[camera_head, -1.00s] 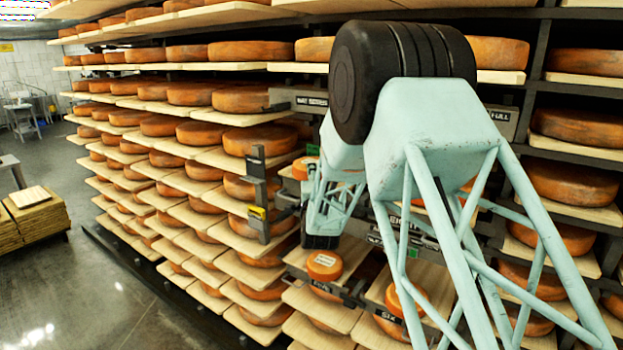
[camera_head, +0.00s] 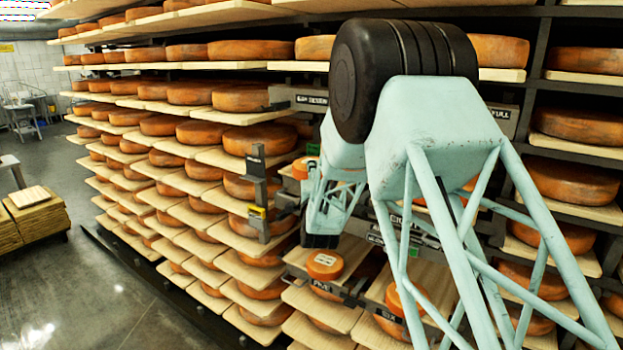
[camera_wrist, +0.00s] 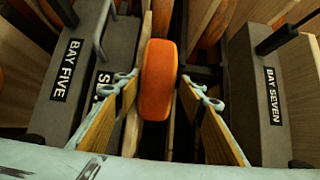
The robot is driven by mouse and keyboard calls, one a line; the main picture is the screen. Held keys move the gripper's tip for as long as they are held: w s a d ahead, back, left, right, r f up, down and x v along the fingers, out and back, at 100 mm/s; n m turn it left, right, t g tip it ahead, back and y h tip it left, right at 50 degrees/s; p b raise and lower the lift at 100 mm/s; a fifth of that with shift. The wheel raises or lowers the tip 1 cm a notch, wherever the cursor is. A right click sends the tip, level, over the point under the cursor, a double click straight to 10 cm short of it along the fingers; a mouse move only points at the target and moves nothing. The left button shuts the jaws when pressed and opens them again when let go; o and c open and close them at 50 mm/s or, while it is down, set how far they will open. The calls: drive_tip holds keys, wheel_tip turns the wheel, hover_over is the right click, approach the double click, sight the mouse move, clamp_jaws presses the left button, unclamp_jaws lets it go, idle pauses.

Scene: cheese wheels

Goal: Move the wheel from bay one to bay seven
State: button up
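In the wrist view an orange wheel (camera_wrist: 158,80) shows edge-on between the tips of my gripper (camera_wrist: 160,82). The two fingers, with wood-coloured pads, stand on either side of it. A narrow gap shows at each side, so the gripper looks open; I cannot tell how deep the wheel lies between the tips. The BAY SEVEN sign (camera_wrist: 272,96) is at right and the BAY FIVE sign (camera_wrist: 66,70) at left. A partly hidden sign (camera_wrist: 103,85) starts with S. In the head view my arm hides the gripper; the bay one sign is not readable.
In the head view a small labelled wheel (camera_head: 324,265) sits above the FIVE sign and another small wheel (camera_head: 405,298) above SIX. Racks of large wheels (camera_head: 258,139) fill the wall. An upright grey post (camera_head: 262,195) stands left of my wrist. Open floor (camera_head: 110,290) lies left.

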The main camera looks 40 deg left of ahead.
drive_tip(key=shift+o, duration=1.4)
drive_tip(key=shift+f, duration=0.25)
drive_tip(key=v, duration=1.2)
drive_tip(key=shift+r, duration=0.25)
